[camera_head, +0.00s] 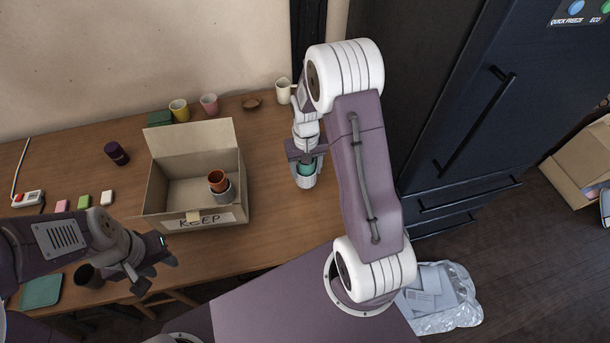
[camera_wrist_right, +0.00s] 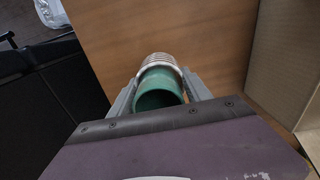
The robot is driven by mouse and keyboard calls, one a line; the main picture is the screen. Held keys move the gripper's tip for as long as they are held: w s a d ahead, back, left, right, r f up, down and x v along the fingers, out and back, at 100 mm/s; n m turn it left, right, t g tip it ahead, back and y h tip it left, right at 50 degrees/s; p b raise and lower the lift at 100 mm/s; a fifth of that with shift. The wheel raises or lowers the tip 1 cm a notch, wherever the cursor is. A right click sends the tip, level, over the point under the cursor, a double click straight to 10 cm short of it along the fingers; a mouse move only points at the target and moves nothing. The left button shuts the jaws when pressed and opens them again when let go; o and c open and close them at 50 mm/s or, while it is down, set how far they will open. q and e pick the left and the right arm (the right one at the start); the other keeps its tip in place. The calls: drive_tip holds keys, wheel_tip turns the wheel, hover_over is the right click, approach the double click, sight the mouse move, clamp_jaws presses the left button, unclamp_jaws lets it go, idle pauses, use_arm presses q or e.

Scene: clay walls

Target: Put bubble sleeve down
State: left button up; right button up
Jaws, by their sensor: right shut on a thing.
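My right gripper (camera_head: 306,163) is shut on a green cup (camera_wrist_right: 159,90) with a pale ribbed sleeve, which I take to be the bubble sleeve (camera_head: 306,182), around its lower part. In the right wrist view the fingers (camera_wrist_right: 157,88) press on both sides of the cup, and the sleeve (camera_wrist_right: 158,60) shows beyond its rim. The cup is over the table (camera_head: 275,213), right of the box; I cannot tell whether it touches the wood. My left gripper (camera_head: 156,276) looks open and empty, over the table's front edge.
The open KEEP box (camera_head: 163,190) holds a terracotta cup (camera_head: 217,179) in a grey sleeve. A cream mug (camera_head: 284,91), a pink cup (camera_head: 209,103), a yellow cup (camera_head: 179,110) and a small brown dish (camera_head: 251,102) stand behind. A dark fridge (camera_head: 450,110) is right of the table.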

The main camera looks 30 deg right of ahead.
sight(306, 176)
wheel_tip(306, 176, down, 4)
drive_tip(key=shift+r, duration=0.2)
drive_tip(key=shift+w+f, duration=0.15)
drive_tip(key=shift+f, duration=0.15)
drive_tip(key=shift+f+b, duration=0.15)
drive_tip(key=shift+b, duration=0.15)
drive_tip(key=o, duration=1.3)
